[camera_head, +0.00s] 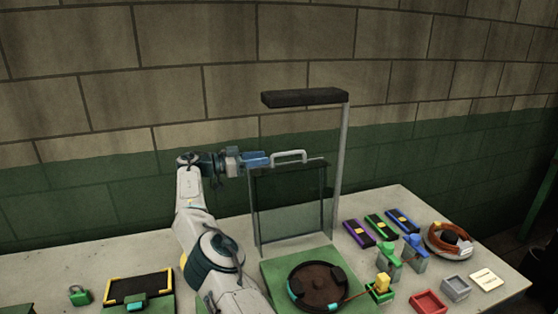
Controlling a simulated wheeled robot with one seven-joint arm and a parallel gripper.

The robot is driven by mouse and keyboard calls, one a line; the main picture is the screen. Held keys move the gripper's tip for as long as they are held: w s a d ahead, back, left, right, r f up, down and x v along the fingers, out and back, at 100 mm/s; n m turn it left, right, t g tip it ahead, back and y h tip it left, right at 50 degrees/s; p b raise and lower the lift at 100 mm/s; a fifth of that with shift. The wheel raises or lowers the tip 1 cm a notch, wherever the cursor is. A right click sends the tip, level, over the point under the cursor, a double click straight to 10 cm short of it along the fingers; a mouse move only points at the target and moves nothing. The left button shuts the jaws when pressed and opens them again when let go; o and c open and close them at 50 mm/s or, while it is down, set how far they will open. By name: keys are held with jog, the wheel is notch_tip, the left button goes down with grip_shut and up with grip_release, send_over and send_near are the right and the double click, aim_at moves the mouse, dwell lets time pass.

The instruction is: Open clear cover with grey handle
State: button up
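The clear cover (290,205) is a see-through upright panel with a dark top edge, standing behind the round dark plate. Its pale grey handle (290,156) is a bar on the top edge. My gripper (268,160) reaches in from the left, with blue fingers pointing right at the handle's left end. The view does not show whether the fingers touch the handle or how far apart they are. A tall grey frame with a dark top bar (305,97) rises above the cover, with open space between bar and handle.
A green base with a round dark plate (320,285) is in front of the cover. Purple, green and blue bars (380,227), a brown ring (449,240), and red (428,301) and grey trays are at right. A black yellow-cornered panel (139,288) is at left. A block wall stands behind.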

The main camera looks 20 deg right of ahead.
aim_at(279, 155)
jog(key=d+p, duration=0.1)
jog(key=d, duration=0.6)
grip_shut()
